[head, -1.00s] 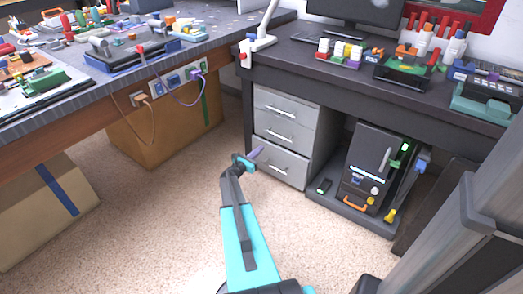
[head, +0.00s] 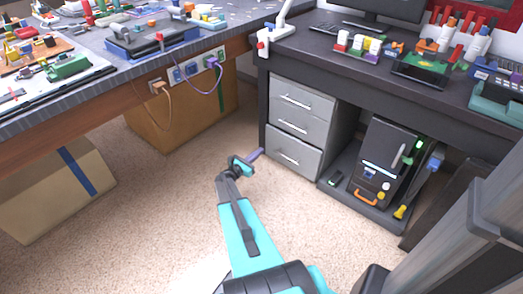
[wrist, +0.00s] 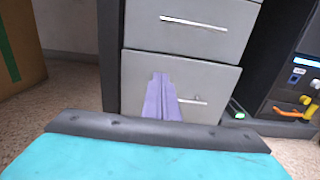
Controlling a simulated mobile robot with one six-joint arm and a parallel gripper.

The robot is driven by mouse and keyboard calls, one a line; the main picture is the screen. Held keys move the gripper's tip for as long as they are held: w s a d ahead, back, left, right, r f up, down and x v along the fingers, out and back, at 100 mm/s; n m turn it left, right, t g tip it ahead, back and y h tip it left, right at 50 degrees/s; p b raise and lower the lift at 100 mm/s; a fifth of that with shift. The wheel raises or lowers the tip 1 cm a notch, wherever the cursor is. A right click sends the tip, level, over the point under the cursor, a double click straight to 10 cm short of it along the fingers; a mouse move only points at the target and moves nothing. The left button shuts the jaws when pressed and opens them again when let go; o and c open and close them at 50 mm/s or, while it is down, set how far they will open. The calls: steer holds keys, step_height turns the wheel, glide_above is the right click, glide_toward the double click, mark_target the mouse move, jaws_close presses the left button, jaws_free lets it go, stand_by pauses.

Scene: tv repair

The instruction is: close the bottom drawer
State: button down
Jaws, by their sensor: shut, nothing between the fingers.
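The bottom drawer (head: 294,158) is the lowest of three grey drawers under the dark desk, with a thin silver handle. Its front seems to stand out slightly from the drawer above, but how far is hard to tell. It fills the middle of the wrist view (wrist: 215,84), its handle to the right of my fingers. My gripper (head: 259,154) is shut and empty, its purple fingers pointing at the left part of the drawer front. The fingers also show in the wrist view (wrist: 161,92), overlapping the drawer front. I cannot tell whether they touch it.
The middle drawer (head: 302,122) and top drawer (head: 305,98) look shut. A black computer tower (head: 384,165) stands on a low shelf to the right. A cardboard box (head: 185,120) stands under the left workbench. The carpet (head: 150,215) before the drawers is clear.

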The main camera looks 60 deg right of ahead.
steer(key=c, duration=2.1)
jaws_free()
steer(key=shift+a+f, duration=0.1)
steer(key=s+a+f+m+y, duration=0.3)
steer(key=a+f, duration=0.1)
steer(key=a, duration=0.7)
steer(key=s+a+f+m+g+y, duration=0.1)
steer(key=s+a+f+m+y, duration=0.3)
steer(key=a, duration=0.7)
steer(key=s+a+f+m+y, duration=0.15)
steer(key=a+f, duration=0.35)
steer(key=a, duration=0.6)
steer(key=s+a+m+y, duration=0.2)
steer(key=s+a+y, duration=0.1)
steer(key=a, duration=0.8)
steer(key=s+a+f+m+g+y, duration=0.1)
steer(key=s+a+m+y, duration=0.2)
steer(key=a, duration=0.7)
steer(key=s+a+m+y, duration=0.3)
steer(key=s+a, duration=0.3)
steer(key=a, duration=0.5)
steer(key=shift+s+a+f+g, duration=0.1)
steer(key=shift+a+f+g, duration=0.05)
steer(key=shift+a+g, duration=0.2)
